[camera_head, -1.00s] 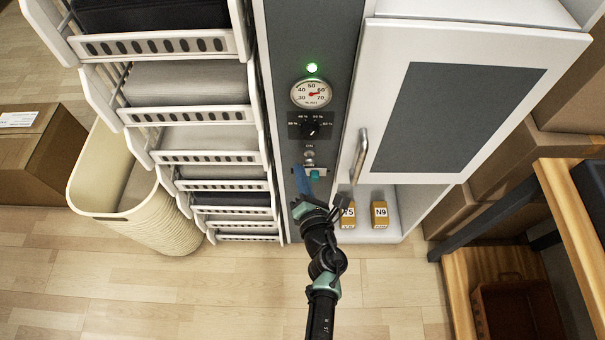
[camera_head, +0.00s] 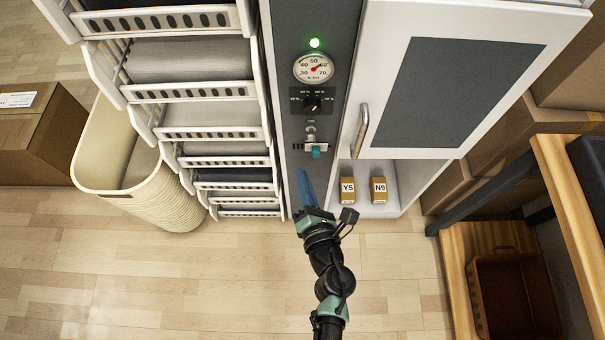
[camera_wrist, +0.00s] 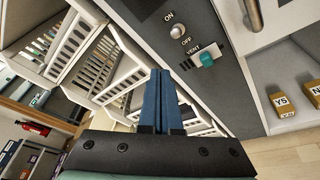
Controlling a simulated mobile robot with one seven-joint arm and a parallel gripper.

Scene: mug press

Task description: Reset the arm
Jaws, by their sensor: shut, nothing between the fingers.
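My gripper (camera_head: 303,188) is shut and empty, its blue fingers pressed together, in front of the lower part of the grey control panel (camera_head: 296,150). In the wrist view my gripper (camera_wrist: 161,78) points at the panel's lower edge, apart from the switches. The wrist view shows this teal-tipped switch (camera_wrist: 206,59) by the label VENT, below a silver ON/OFF toggle (camera_wrist: 178,32).
A white cabinet door with a handle (camera_head: 361,131) is right of the panel. Below it stand yellow blocks Y5 (camera_head: 348,191) and N9 (camera_head: 379,190). White racks (camera_head: 205,134) and a cream basket (camera_head: 150,195) are left. A wooden shelf (camera_head: 570,215) stands right. The front floor is clear.

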